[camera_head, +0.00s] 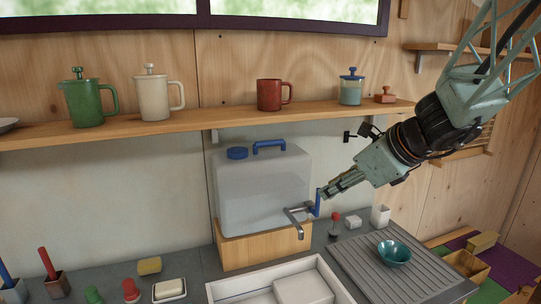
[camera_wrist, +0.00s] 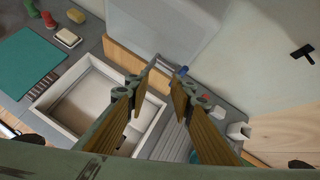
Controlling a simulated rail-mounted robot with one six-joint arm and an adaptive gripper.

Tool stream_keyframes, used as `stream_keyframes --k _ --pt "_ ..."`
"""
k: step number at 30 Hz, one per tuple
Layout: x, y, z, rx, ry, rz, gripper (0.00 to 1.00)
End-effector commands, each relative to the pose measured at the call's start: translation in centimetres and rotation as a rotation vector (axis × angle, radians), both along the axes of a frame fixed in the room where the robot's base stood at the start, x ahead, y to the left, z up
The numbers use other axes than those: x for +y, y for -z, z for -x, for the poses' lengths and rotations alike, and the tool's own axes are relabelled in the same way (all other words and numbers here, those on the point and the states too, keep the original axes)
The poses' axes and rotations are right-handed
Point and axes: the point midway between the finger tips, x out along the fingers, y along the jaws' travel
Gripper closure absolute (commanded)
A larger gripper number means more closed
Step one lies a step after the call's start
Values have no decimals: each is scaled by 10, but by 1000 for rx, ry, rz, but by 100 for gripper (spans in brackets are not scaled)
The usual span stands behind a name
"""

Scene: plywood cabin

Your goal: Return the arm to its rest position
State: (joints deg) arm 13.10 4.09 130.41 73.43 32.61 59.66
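My gripper (camera_head: 328,192) is at the right of the water tank (camera_head: 262,185), its fingers pointing left and down towards the tap (camera_head: 298,213). In the head view its tips overlap the tap's blue lever (camera_head: 318,203); whether they touch it I cannot tell. In the wrist view the two fingers of my gripper (camera_wrist: 166,70) stand apart with nothing held between them. The blue lever (camera_wrist: 183,70) shows by the right fingertip. My arm (camera_head: 420,130) reaches in from the upper right.
The tank stands on a wooden block (camera_head: 262,247) behind a white sink (camera_head: 250,291). A shelf (camera_head: 215,119) with pots and mugs runs above. A teal bowl (camera_head: 394,252) sits on the ribbed drainboard (camera_head: 365,275). A white cup (camera_head: 380,215) stands at the counter's back right.

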Motion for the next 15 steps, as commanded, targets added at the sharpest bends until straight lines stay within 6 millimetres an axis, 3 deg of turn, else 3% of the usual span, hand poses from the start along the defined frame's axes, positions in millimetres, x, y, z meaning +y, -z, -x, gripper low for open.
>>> stream_keyframes --k 6,15 --pt "27 -17 46 -67 -226 150 78" --pt "51 -30 114 -153 -540 362 78"
